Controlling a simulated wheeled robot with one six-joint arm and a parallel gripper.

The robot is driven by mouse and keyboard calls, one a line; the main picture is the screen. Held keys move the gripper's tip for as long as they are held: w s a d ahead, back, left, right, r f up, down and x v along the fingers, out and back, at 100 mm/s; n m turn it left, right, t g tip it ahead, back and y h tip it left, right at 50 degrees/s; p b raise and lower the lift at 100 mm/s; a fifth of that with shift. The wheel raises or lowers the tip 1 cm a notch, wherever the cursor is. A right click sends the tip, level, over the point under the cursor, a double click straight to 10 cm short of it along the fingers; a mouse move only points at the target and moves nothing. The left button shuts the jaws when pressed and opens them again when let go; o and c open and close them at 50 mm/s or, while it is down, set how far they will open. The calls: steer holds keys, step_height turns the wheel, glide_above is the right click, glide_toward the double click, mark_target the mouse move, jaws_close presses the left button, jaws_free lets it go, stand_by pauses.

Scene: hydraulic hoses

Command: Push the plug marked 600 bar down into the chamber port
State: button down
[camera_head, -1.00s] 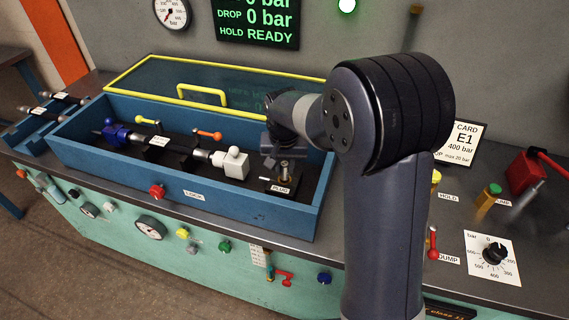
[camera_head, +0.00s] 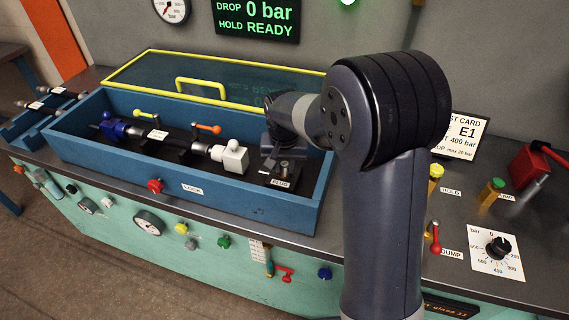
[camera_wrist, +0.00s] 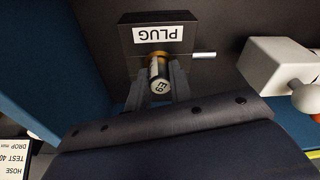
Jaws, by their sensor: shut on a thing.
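In the wrist view my gripper (camera_wrist: 160,88) is shut on a small plug (camera_wrist: 158,72) with a pale round end and a brass-coloured part. The short marking on its end is not clearly readable, and I cannot make out "600 bar". The plug stands at a black block labelled PLUG (camera_wrist: 165,18); my fingers hide how deep it sits. In the head view the block (camera_head: 280,184) is at the right end of the open blue chamber (camera_head: 130,165), and my gripper (camera_head: 281,160) is right over it, partly hidden by my wrist.
A white fitting (camera_head: 233,157) is left of the block, on a hose line with an orange lever (camera_head: 208,128). The chamber's yellow-framed lid (camera_head: 203,84) stands open behind. The blue front wall is close. The display reads 0 bar, HOLD READY.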

steer(key=shift+f, duration=0.25)
steer(key=c, duration=1.2)
jaws_free()
steer(key=shift+r, duration=0.1)
steer(key=r, duration=0.3)
steer(key=s+r, duration=0.1)
steer(key=r, duration=0.6)
steer(key=shift+s+a+r+b, duration=0.1)
steer(key=shift+s+r+b, duration=0.2)
steer(key=shift+s, duration=0.05)
steer(key=shift+f, duration=0.1)
steer(key=f, duration=0.3)
steer(key=w+f, duration=0.1)
steer(key=f, duration=0.6)
steer(key=shift+w+f, duration=0.25)
steer(key=shift+w, duration=0.05)
steer(key=shift+r+p, duration=0.6)
steer(key=shift+p, duration=0.05)
steer(key=shift+f, duration=0.1)
